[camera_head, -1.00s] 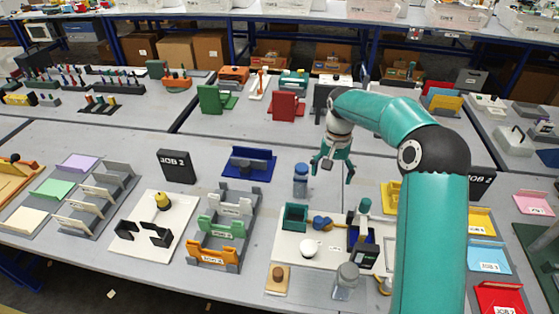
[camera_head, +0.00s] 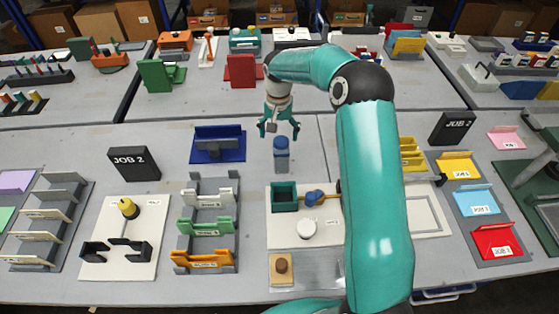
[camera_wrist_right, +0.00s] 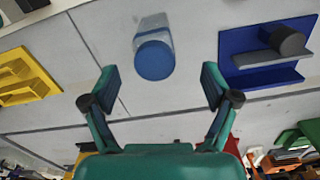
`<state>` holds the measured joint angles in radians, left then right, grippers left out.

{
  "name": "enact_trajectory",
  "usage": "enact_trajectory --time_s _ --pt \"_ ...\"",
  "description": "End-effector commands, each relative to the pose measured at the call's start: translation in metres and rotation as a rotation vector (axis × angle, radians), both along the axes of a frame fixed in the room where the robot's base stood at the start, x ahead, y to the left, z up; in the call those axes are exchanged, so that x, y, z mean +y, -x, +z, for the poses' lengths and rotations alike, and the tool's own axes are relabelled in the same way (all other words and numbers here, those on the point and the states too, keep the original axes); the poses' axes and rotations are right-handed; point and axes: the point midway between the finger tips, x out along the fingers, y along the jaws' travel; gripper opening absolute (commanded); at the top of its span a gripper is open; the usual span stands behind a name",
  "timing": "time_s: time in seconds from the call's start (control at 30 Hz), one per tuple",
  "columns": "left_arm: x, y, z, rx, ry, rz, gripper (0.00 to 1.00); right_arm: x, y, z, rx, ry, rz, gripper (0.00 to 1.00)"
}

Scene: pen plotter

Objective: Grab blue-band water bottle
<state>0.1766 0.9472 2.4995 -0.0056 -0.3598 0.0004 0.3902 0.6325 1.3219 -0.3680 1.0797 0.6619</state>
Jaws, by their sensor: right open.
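The blue-band water bottle (camera_head: 281,156) stands upright on the grey table, a clear bluish bottle with a blue cap. My right gripper (camera_head: 279,132) is open and empty, above and just behind the bottle in the head view. In the right wrist view the blue cap (camera_wrist_right: 154,60) shows beyond the open fingertips (camera_wrist_right: 160,82), roughly centred between them, with the clear body above it in the picture. The fingers do not appear to touch the bottle. My left gripper is not in view.
A blue holder (camera_head: 218,144) stands left of the bottle. A white board with a dark green box (camera_head: 284,196) lies in front of it. The table behind the bottle has free room.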

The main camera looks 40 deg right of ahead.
Motion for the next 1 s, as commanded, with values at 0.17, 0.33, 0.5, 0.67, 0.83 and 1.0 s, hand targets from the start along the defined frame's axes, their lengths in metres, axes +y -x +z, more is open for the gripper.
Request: enact_trajectory --time_s 0.17,0.33,0.5,0.67,0.83,1.0 --pt "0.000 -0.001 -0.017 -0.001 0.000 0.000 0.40 -0.001 0.001 -0.025 -0.001 0.000 -0.002 0.86" --pt "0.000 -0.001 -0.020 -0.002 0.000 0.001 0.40 -0.003 0.002 -0.030 -0.001 0.001 -0.004 0.86" --pt "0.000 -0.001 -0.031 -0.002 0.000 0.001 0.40 -0.007 0.002 -0.052 0.001 0.000 -0.004 0.86" --pt "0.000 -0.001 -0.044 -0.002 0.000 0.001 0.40 -0.009 0.002 -0.074 0.000 0.000 -0.003 0.86" --pt "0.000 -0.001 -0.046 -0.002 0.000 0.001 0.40 -0.009 0.002 -0.079 -0.001 0.000 -0.003 0.86" --pt "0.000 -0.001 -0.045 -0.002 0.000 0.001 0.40 -0.009 0.002 -0.078 -0.001 0.000 -0.003 0.81"
